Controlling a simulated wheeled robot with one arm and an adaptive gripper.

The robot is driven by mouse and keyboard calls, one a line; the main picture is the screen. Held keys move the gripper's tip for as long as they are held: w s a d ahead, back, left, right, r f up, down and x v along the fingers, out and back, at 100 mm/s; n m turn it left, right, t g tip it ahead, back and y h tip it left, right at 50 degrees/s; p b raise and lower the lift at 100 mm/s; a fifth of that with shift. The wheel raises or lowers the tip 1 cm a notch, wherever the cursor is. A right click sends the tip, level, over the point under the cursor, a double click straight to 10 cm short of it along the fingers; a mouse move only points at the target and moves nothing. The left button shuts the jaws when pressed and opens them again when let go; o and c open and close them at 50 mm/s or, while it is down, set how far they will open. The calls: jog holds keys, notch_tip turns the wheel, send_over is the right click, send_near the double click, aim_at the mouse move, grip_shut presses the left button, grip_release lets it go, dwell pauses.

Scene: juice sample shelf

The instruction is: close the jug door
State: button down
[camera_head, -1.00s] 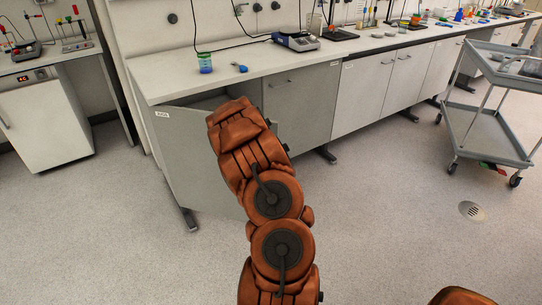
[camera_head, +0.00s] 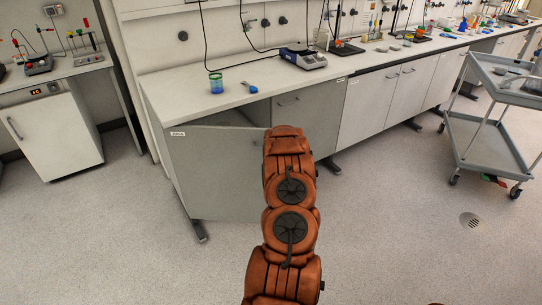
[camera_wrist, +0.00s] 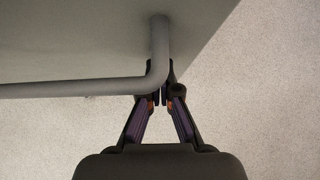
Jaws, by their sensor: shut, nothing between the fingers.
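The jug door is the grey cabinet door (camera_head: 218,175) under the left end of the bench in the head view, with a small label at its upper left. It stands open, with a dark gap above its top edge. My arm covers its right edge. My gripper is hidden in the head view. In the wrist view, my gripper (camera_wrist: 166,98) is shut and empty, its fingertips at the bend of the grey bar handle (camera_wrist: 75,89) on the door face (camera_wrist: 70,40). I cannot tell whether they touch it.
The bench top (camera_head: 180,97) holds a green and blue cup (camera_head: 216,84) and a scale (camera_head: 303,58). Shut cabinets (camera_head: 375,100) continue to the right. A grey cart (camera_head: 490,140) stands at far right. The floor (camera_head: 390,210) in front is clear.

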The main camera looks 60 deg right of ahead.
jog(key=shift+s+d+f+p, duration=0.2)
jog(key=shift+s+d+p, duration=0.1)
jog(key=shift+d+p, duration=0.3)
jog(key=shift+w, duration=0.15)
jog(key=b, duration=0.3)
jog(key=shift+a+f, duration=0.2)
jog(key=shift+a, duration=0.05)
